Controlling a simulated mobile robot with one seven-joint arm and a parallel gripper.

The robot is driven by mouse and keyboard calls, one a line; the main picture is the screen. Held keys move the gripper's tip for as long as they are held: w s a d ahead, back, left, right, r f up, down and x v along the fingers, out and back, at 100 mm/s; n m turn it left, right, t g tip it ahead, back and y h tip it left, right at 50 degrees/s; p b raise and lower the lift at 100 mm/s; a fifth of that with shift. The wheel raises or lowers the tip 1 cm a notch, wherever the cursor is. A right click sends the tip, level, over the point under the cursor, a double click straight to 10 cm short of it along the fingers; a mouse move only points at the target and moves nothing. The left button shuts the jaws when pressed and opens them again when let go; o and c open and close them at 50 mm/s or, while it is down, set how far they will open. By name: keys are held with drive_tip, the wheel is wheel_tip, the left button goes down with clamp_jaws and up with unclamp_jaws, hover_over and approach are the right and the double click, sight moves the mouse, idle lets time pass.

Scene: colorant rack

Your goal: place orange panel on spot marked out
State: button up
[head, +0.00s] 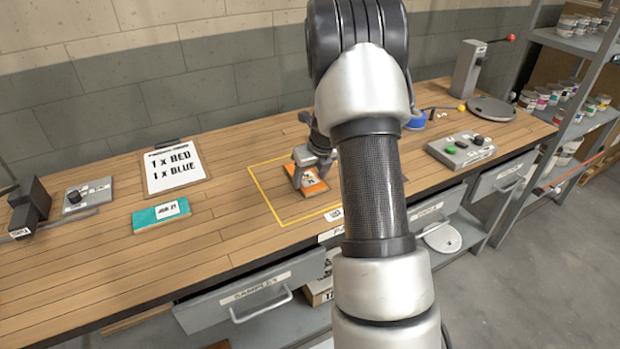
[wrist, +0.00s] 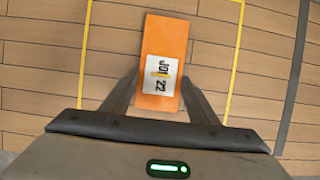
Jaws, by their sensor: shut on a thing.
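The orange panel (head: 307,187) has a white label and lies inside the yellow outline (head: 265,197) on the wooden bench, or just above it; I cannot tell which. In the wrist view the orange panel (wrist: 165,65) sits between two yellow lines (wrist: 236,60). My gripper (head: 312,165) points down at the panel. In the wrist view my gripper (wrist: 160,95) has one finger on each side of the panel, shut on it. My arm hides the right part of the outline in the head view.
A teal panel (head: 160,215) lies to the left on the bench (head: 110,265), near a sign (head: 174,166) reading 1 x RED, 1 x BLUE. A button box (head: 461,149) and a round plate (head: 491,109) stand to the right. Shelves with cans are at the far right.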

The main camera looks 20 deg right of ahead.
drive_tip(key=o, duration=1.2)
drive_tip(key=shift+c, duration=0.2)
